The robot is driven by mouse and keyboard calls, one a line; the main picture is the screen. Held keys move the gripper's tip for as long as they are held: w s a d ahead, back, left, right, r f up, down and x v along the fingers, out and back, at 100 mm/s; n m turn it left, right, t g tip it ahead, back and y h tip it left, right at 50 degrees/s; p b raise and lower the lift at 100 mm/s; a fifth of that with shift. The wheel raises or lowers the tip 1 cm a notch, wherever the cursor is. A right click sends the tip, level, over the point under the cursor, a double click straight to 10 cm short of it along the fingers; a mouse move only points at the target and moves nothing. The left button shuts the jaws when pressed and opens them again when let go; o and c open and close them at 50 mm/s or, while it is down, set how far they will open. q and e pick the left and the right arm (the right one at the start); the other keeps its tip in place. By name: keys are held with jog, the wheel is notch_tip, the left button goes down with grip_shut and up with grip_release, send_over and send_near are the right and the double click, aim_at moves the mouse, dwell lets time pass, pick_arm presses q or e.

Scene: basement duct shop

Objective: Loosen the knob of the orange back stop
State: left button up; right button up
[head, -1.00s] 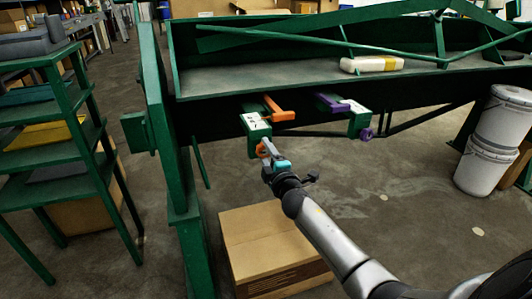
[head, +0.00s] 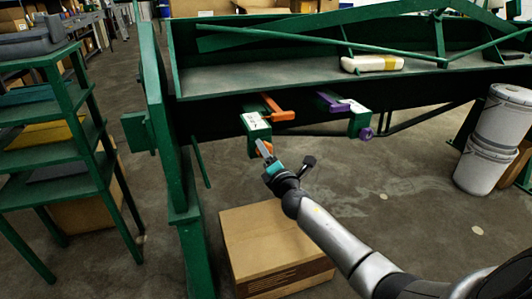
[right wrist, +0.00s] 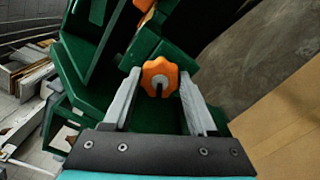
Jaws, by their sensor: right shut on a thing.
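The orange back stop (head: 280,112) sticks out from a green block with a white label (head: 256,124) under the front edge of the green machine. Its orange knob (right wrist: 160,76) is lobed, with a dark slot or mark, and sits low on the block. In the head view the knob is partly hidden by my gripper. My right gripper (head: 266,153) has reached it from below. In the right wrist view the two grey fingers of this gripper (right wrist: 159,84) are on either side of the knob, shut on it. My left gripper is not in view.
A purple back stop (head: 332,103) with a purple knob (head: 366,133) sits to the right. A cardboard box (head: 270,246) stands on the floor below my right arm. A green shelf rack (head: 60,170) is at left, white buckets (head: 488,150) at right.

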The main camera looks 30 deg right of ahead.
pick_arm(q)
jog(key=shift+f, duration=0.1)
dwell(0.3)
pick_arm(e)
jog(key=o, duration=0.9)
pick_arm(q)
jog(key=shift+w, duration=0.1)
pick_arm(e)
jog(key=o, duration=0.5)
jog(key=shift+c, duration=0.2)
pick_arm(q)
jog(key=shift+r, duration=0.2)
pick_arm(e)
jog(key=shift+s, duration=0.1)
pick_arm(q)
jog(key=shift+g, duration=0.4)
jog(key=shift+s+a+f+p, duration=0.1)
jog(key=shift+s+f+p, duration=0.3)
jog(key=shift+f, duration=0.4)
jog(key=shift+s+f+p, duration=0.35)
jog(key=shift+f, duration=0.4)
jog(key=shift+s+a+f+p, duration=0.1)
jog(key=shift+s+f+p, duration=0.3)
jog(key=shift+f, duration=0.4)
pick_arm(e)
jog(key=v, duration=1.5)
